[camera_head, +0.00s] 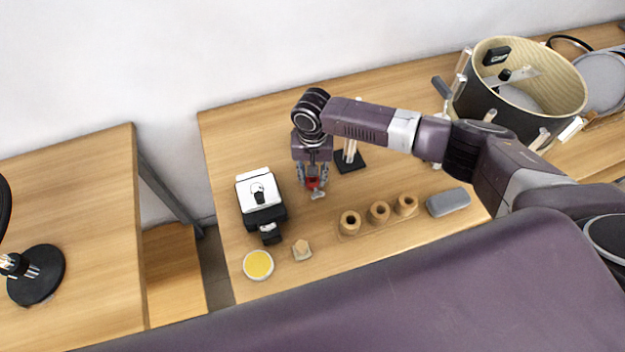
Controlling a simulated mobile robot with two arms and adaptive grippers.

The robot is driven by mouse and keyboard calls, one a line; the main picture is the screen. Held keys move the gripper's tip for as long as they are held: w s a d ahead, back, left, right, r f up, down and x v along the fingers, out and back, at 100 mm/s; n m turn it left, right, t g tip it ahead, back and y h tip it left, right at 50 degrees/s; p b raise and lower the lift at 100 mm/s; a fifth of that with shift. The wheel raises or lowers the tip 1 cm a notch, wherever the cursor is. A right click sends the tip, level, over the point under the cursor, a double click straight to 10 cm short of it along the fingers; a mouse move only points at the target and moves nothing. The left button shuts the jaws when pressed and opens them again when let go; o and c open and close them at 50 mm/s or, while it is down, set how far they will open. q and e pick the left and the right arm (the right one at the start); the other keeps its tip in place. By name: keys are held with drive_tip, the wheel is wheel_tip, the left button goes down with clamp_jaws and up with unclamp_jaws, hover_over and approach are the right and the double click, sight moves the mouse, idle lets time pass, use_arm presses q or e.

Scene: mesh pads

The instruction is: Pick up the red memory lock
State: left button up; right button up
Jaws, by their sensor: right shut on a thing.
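The red memory lock (312,183) is a small red piece with a light grey part (318,195) at its lower end. It sits between the fingers of my right gripper (313,181), which points down over the wooden table and is shut on it. The fingers hide part of the lock. I cannot tell whether it touches the table or hangs just above it. My left gripper is not in view.
Left of the gripper stands a white and black device (259,190). In front are a yellow round dish (258,265), a small wooden piece (302,250), a wooden holder with three holes (378,213) and a grey case (448,202). A black-based stand (350,161) is close behind right. A drum (520,95) stands far right.

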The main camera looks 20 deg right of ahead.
drive_tip(key=shift+r, duration=0.1)
wheel_tip(320, 180, up, 20)
drive_tip(key=b, duration=0.1)
drive_tip(key=shift+b, duration=0.35)
